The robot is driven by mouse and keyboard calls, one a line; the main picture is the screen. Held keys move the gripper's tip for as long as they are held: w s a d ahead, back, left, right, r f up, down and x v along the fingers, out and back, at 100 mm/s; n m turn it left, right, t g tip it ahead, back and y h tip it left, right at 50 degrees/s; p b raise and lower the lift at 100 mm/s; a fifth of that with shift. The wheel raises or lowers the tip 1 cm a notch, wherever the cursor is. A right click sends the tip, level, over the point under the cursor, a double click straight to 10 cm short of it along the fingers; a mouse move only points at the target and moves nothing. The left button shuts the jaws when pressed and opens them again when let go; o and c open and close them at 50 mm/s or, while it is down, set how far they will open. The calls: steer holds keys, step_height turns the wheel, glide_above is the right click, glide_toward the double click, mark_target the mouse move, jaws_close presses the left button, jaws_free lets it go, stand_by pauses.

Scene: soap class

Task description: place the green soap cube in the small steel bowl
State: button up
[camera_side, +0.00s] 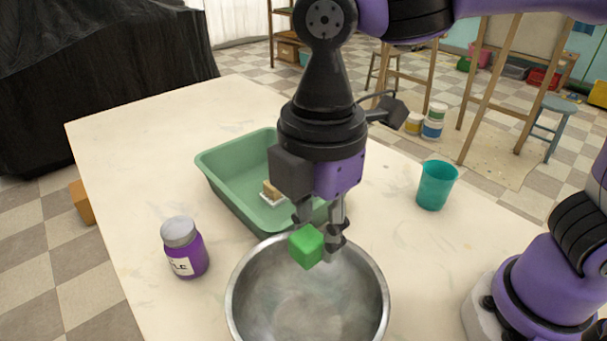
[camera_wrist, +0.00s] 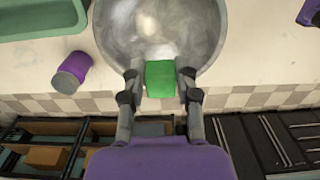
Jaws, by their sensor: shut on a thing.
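The green soap cube (camera_side: 306,246) is held between the fingertips of my gripper (camera_side: 322,238). In the wrist view the green cube (camera_wrist: 160,79) sits between the two fingers of my gripper (camera_wrist: 160,88), one on each side. The steel bowl (camera_side: 237,306) stands on the table, and in the side view the cube appears above its far part, clear of the bottom. The exact height over the rim is hard to tell.
A green tub (camera_side: 233,176) with a tan block (camera_side: 270,189) on a white dish stands behind the bowl. A purple jar with a grey lid (camera_side: 185,248) stands left of the bowl. A teal cup (camera_side: 436,186) stands to the right. The table's left part (camera_side: 130,160) is clear.

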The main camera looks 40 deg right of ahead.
step_height(320, 180, down, 9)
steer(key=shift+f, duration=0.1)
stand_by(0.4)
steer(key=o, duration=1)
